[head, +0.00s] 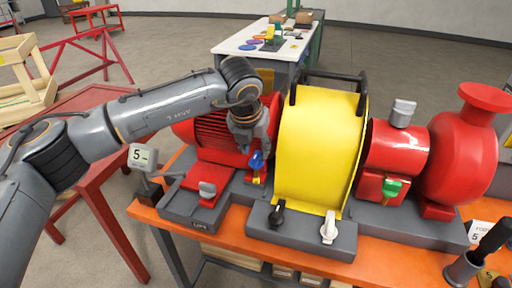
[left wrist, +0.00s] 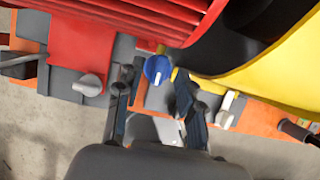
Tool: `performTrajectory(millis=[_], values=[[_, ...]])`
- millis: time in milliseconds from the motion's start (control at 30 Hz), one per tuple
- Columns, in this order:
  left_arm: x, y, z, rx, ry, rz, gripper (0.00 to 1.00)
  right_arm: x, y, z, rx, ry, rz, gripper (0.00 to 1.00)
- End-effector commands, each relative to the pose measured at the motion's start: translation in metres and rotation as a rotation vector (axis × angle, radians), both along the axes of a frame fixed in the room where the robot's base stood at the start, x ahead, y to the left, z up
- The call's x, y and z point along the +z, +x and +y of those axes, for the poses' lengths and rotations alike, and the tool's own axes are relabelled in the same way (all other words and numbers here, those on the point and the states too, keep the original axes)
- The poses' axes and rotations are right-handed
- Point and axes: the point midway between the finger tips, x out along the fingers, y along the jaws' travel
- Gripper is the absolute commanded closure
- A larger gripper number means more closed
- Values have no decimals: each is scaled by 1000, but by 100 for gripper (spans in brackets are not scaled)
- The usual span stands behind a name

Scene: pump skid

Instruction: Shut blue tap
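The blue tap (head: 256,160) is a small knob on the front of the red motor's base, just left of the yellow guard. It also shows in the left wrist view (left wrist: 157,69) as a round blue knob with a pale pointer mark directed toward the bottom of the picture. My left gripper (head: 252,145) is just above and behind the blue tap in the head view. In the left wrist view its fingers (left wrist: 158,84) are spread, with the knob lying between and slightly beyond their tips. I cannot tell whether they touch it.
Close by are a grey knob (head: 207,189) at left, a black knob (head: 277,212) and a white knob (head: 328,228) in front of the yellow guard (head: 318,150). A green knob (head: 391,187) is at right. The red motor (head: 215,135) borders my left gripper.

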Motion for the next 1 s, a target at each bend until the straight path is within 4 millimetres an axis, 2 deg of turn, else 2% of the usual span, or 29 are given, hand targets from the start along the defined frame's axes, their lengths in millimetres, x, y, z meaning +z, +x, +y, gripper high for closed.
performTrajectory(millis=[200, 500, 567, 700, 1000], values=[[-17, 7, -3, -1, 1, 1, 62, 5, 0, 0, 0, 0, 0, 64], [-20, 7, -3, -2, 0, 0, 62, 5, 0, 0, 0, 0, 0, 64], [-20, 7, -3, -2, 0, 0, 72, 5, 0, 0, 0, 0, 0, 64], [-20, 7, -3, -1, -1, 0, 100, 5, 0, 0, 0, 0, 0, 64], [-20, 7, -3, -12, -1, 0, 100, 3, 0, 0, 0, 0, 0, 64]])
